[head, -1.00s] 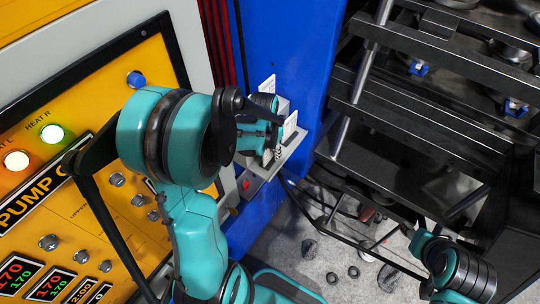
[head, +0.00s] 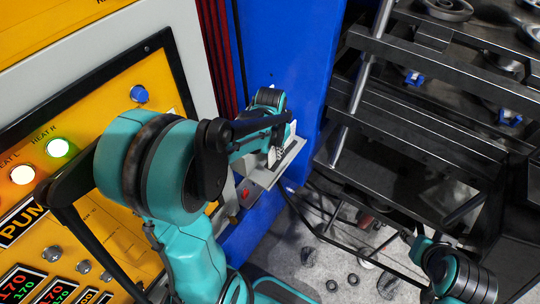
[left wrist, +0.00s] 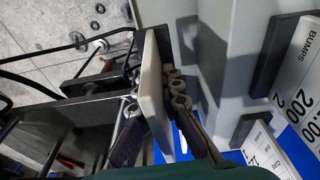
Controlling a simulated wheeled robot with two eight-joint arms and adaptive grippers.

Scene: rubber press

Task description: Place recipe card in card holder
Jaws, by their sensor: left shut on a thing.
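My left gripper (head: 274,150) is at the grey card holder (head: 268,177) on the blue column, and my arm hides much of both. In the left wrist view, my left gripper (left wrist: 168,110) is shut on a pale recipe card (left wrist: 151,88), seen nearly edge-on between the fingers. The grey card holder (left wrist: 232,60) is close on the right of that view, with printed cards (left wrist: 297,85) reading "BUMPS" and "200" in it. The held card looks apart from those cards. Only part of my right arm shows at the lower right; its fingers do not show.
A yellow control panel (head: 110,225) with lit buttons stands at the left, close to my left arm. The blue column (head: 290,50) is behind the holder. Black press plates and bars (head: 420,130) fill the right. Several black rings lie on the grey floor (head: 300,275).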

